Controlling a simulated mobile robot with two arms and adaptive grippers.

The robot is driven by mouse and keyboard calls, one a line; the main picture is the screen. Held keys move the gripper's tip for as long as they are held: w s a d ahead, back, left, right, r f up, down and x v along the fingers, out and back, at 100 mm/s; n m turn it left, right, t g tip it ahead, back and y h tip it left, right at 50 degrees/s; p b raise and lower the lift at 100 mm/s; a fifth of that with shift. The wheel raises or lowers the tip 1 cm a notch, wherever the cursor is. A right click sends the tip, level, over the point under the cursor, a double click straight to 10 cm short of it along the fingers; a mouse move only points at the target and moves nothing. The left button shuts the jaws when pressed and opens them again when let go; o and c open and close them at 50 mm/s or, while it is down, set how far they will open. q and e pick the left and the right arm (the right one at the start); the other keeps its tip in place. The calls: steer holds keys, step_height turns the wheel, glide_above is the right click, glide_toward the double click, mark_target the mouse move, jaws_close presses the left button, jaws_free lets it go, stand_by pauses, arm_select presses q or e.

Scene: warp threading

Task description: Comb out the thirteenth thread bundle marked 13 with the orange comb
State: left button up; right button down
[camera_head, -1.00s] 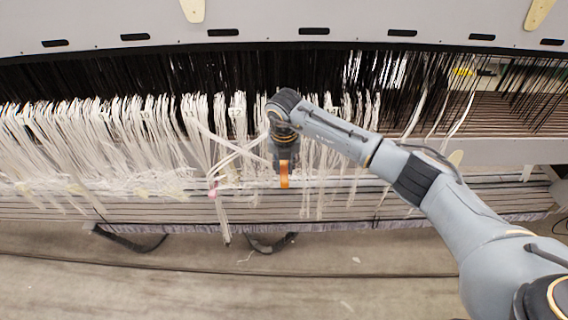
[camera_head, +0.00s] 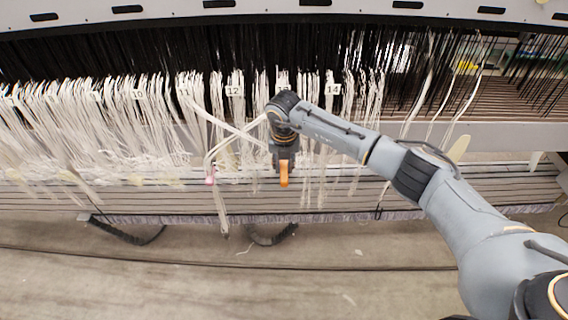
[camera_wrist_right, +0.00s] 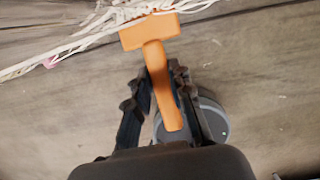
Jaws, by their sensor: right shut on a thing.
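My right gripper (camera_head: 284,158) is shut on the orange comb (camera_head: 284,174), in front of the hanging white threads. In the right wrist view the comb's handle (camera_wrist_right: 161,85) stands between the dark fingers, and its wide head (camera_wrist_right: 149,32) lies against or just in front of white threads (camera_wrist_right: 95,30); I cannot tell whether it touches them. The thread bundle marked 13 (camera_head: 283,88) hangs behind my right wrist, which hides much of it. Its label is partly covered. Labels 12 (camera_head: 235,90) and 14 (camera_head: 333,89) flank it. My left gripper is not in view.
More white bundles (camera_head: 60,125) hang densely at the left. Some threads near bundle 12 cross sideways to a pink tie (camera_head: 210,181). Horizontal rails (camera_head: 420,208) run below the threads. The floor (camera_head: 300,290) in front is mostly clear, with dark cable loops (camera_head: 130,240).

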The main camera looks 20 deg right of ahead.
steer(key=shift+d+f+b, duration=0.15)
steer(key=shift+f+b, duration=0.2)
steer(key=shift+f, duration=0.6)
arm_select(q)
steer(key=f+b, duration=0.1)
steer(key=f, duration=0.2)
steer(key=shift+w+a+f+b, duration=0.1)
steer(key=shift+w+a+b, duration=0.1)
steer(key=shift+b, duration=0.15)
arm_select(e)
step_height(320, 180, down, 3)
steer(key=shift+r, duration=0.2)
